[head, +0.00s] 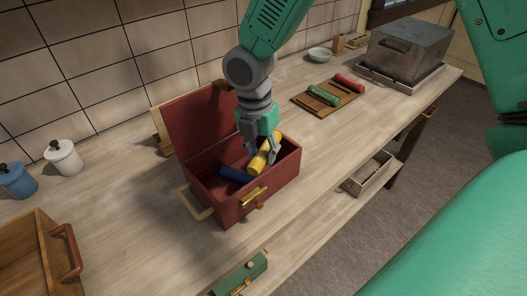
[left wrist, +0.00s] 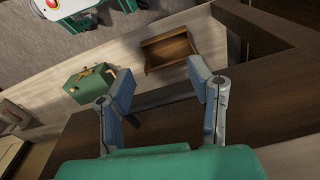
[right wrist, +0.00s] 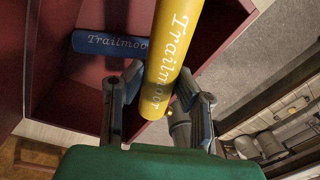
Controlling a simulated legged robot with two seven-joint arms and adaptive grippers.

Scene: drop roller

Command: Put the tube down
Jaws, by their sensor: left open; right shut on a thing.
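The yellow tube (head: 261,158), lettered "Trailmoor", is held tilted in my right gripper (head: 263,152), inside the open red box (head: 230,204). In the right wrist view the yellow tube (right wrist: 176,55) runs up between the closed fingers. A blue tube (head: 236,175) lies inside the box beside the yellow one; it also shows in the right wrist view (right wrist: 105,42). I cannot tell whether the yellow tube touches the box floor. My left gripper (left wrist: 160,95) is open and empty in its wrist view, and the head view does not show it.
A metal box (head: 408,48) stands beyond. White (head: 64,158) and blue (head: 17,181) jars and a wooden crate (head: 30,262) are at left. The counter right of the red box is clear.

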